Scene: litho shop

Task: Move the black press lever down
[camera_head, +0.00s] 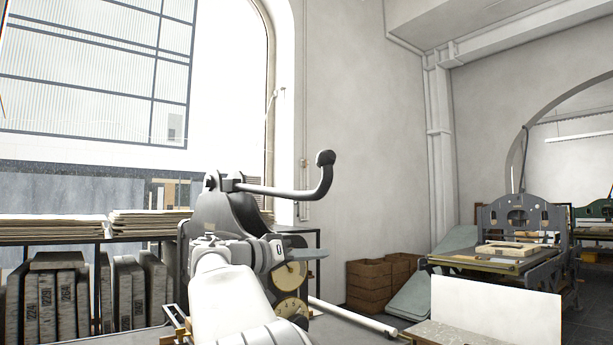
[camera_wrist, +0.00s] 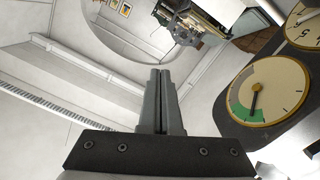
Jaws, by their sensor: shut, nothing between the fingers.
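The black press lever (camera_head: 280,191) is in the head view. It runs right from a pivot at the top of the dark press body (camera_head: 231,212), then bends up to a knobbed end. My gripper (camera_head: 322,254) is below the lever, in front of the press, and apart from the lever. In the wrist view its two fingers (camera_wrist: 160,72) are together with nothing between them. The lever does not show in the wrist view. My arm hides part of the press in the head view.
Round gauges on the press show in the head view (camera_head: 290,275), and one is close on the right in the wrist view (camera_wrist: 262,92). Shelved stone slabs (camera_head: 60,295) stand at left. Wooden crates (camera_head: 369,286) and another press (camera_head: 522,225) are at right. Space right of the lever looks clear.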

